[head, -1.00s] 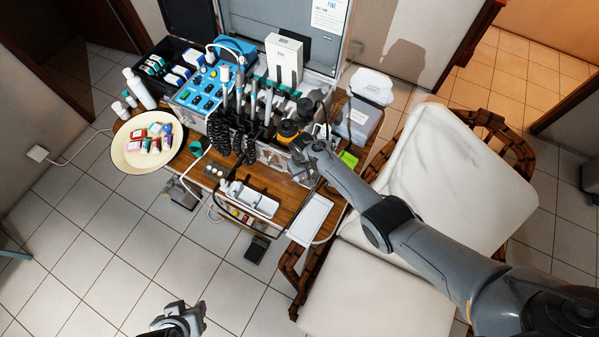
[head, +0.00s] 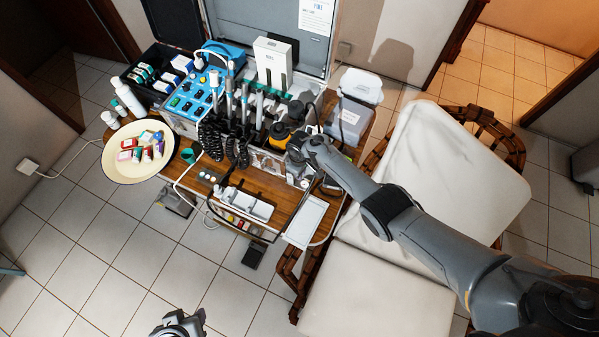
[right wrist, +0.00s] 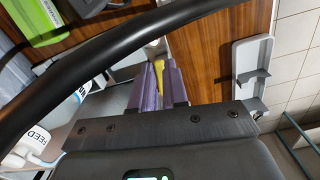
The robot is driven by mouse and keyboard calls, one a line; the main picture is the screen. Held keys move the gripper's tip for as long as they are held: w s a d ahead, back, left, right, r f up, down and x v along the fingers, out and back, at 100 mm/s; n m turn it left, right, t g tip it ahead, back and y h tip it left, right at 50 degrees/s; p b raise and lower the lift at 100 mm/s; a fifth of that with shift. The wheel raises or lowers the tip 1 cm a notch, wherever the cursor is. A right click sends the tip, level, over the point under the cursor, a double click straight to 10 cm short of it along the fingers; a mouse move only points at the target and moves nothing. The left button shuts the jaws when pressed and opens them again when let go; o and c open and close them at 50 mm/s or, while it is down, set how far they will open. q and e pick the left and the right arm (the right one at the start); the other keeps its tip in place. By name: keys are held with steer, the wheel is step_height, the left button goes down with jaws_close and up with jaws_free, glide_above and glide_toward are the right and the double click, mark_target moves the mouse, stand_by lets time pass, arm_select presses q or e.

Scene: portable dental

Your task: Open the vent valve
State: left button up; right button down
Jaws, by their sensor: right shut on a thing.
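A slim yellow piece (right wrist: 159,78), which looks like the vent valve's lever, stands between the purple pads of my right gripper (right wrist: 160,85) in the right wrist view. The right gripper is shut on it; the valve body is mostly hidden. In the head view my right gripper (head: 294,162) is at the right front of the dental unit case (head: 262,160), and the lever is too small to make out there. My left gripper (head: 178,325) is at the bottom edge, away from the table, partly cut off; its opening is unclear.
A thick black hose (right wrist: 120,48) crosses close to my right gripper. A white bottle marked FEED (right wrist: 38,140) and a green box (right wrist: 35,22) are to its left, a grey-white bracket (right wrist: 252,75) to its right. A padded chair (head: 440,190) stands right of the table.

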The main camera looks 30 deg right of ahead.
steer(key=c, duration=1.1)
jaws_free()
steer(key=shift+c, duration=0.2)
steer(key=shift+r+p, duration=0.3)
steer(key=shift+r, duration=0.15)
step_height(320, 180, up, 10)
steer(key=p, duration=0.3)
steer(key=shift+f, duration=0.1)
